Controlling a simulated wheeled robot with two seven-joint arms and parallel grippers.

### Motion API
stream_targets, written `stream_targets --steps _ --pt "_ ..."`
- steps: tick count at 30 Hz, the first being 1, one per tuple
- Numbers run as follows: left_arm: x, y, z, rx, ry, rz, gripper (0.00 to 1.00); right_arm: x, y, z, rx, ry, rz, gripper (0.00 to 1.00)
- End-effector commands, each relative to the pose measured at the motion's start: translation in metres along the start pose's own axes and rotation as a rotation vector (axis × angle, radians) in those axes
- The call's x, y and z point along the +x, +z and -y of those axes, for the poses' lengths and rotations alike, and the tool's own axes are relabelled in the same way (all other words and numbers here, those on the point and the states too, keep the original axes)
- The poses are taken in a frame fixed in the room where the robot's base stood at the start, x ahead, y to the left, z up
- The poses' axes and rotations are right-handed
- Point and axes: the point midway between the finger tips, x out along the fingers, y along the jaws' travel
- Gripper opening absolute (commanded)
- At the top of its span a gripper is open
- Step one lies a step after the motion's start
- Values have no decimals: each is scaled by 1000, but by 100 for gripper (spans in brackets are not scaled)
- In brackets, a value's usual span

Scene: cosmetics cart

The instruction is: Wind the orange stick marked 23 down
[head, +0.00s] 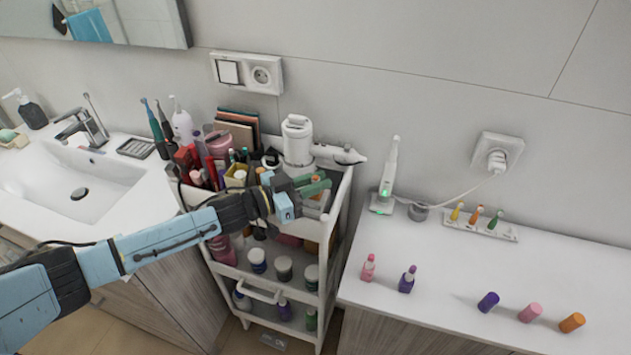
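My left gripper (308,190) reaches in from the left over the top tray of the white cart (341,200). Its fingers are small and partly covered by the wrist, with green and orange bits around them. I cannot tell whether it is open or shut on something. An orange cylinder (572,322) stands on the right counter, well away from the gripper. No number 23 is legible on anything. A pink stick (368,267) and a purple stick (407,279) stand upright on the counter's left part. My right gripper is out of view.
Purple (488,302) and pink (530,312) cylinders stand beside the orange one. Behind them are a holder (480,228) with coloured brush heads and a charging toothbrush (387,180). The cart tray is crowded; a white appliance (297,140) stands behind the gripper.

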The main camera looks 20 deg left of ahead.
Motion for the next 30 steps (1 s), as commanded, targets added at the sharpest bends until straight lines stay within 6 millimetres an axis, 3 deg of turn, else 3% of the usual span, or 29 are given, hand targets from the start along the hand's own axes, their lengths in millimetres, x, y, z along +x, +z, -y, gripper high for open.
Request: stream_targets --steps 4,15,30 --pt "0 0 0 0 0 0 35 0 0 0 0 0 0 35" --pt "-8 1 0 -1 0 0 35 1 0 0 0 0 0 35" --pt "-109 2 -1 0 0 4 35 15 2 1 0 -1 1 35"
